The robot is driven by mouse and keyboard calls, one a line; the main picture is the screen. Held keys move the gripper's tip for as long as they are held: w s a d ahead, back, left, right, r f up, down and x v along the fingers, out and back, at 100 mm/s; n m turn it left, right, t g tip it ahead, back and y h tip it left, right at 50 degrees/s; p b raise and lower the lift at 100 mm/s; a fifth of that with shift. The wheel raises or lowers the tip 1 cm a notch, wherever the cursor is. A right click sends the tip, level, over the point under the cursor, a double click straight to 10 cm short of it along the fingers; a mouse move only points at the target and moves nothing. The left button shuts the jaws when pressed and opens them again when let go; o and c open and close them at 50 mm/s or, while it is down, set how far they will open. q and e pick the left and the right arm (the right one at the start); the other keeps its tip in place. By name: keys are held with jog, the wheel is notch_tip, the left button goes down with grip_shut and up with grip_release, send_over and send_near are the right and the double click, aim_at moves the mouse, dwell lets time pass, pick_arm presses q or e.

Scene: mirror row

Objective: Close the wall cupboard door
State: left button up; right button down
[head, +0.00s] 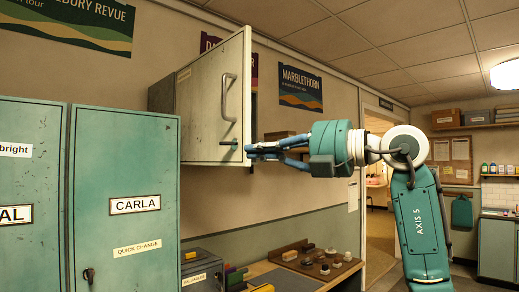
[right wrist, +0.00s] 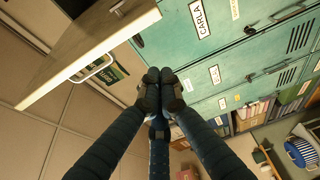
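The wall cupboard (head: 161,97) hangs above and behind the teal lockers in the head view. Its pale grey door (head: 203,112) stands out at an angle, with the curved handle (head: 229,97) near its right edge. My right gripper (head: 246,150) is at the door's lower right corner, with its fingers pointing left. In the right wrist view the fingertips (right wrist: 161,88) are together with nothing between them. The door (right wrist: 95,48) shows there at upper left, close to the fingertips; I cannot tell whether they touch. The cupboard's inside is hidden. My left gripper is not in view.
Teal lockers (head: 125,185) fill the left foreground, near the door's lower side. A wooden bench (head: 318,276) with small items lies below my right arm. A doorway (head: 378,200) opens behind the arm. Air below the door and above the bench is free.

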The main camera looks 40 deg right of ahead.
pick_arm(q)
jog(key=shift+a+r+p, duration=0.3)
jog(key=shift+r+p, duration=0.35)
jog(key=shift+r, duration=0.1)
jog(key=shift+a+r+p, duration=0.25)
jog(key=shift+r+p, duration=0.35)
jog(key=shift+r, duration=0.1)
pick_arm(e)
jog(key=w+d, duration=0.1)
jog(key=w, duration=0.5)
jog(key=shift+w, duration=0.25)
